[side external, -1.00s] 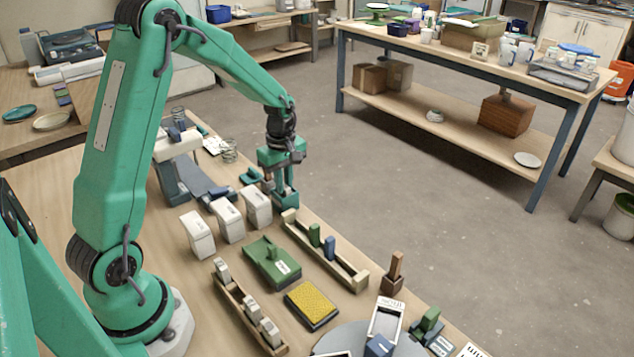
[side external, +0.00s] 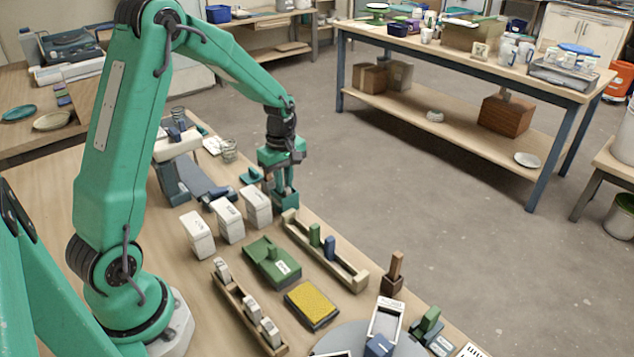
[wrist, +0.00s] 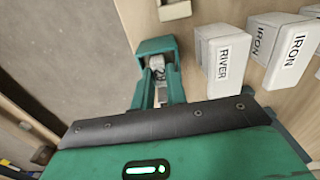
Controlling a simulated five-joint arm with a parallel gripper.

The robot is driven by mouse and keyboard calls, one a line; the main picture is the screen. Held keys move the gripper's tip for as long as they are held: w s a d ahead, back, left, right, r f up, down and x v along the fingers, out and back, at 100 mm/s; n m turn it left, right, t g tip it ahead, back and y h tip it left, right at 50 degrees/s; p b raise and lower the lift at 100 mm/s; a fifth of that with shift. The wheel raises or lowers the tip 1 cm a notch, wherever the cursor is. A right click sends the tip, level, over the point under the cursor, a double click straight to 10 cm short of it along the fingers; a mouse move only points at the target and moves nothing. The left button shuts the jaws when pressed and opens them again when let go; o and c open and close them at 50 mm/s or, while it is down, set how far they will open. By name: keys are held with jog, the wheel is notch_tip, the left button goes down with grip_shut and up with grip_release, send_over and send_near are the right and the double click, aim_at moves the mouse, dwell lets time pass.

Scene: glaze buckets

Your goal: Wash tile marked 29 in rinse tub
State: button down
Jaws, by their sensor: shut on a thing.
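My gripper (side external: 285,198) is at the far end of the bench, beside the pale bucket-like boxes and near the bench's outer edge. In the wrist view its teal jaws (wrist: 158,75) are shut on a small pale grey-white piece (wrist: 157,64), largely hidden between them. I cannot read a 29 on it. Several pale labelled pieces (side external: 252,311) stand in a near wooden rack; their marks are too small to read. I cannot tell which container is the rinse tub.
White boxes marked RIVER (wrist: 225,60) and IRON (wrist: 290,52) stand close to the gripper. A green labelled block (side external: 270,265), a yellow pad (side external: 312,302), and a wooden rack (side external: 345,270) with green and blue pieces are nearer. Open floor (side external: 440,220) lies beyond the bench edge.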

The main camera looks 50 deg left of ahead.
jog(key=shift+r, duration=0.15)
dwell(1.3)
jog(key=shift+r, duration=2.9)
jog(key=shift+r, duration=0.15)
jog(key=shift+r, duration=1.35)
jog(key=shift+d, duration=0.1)
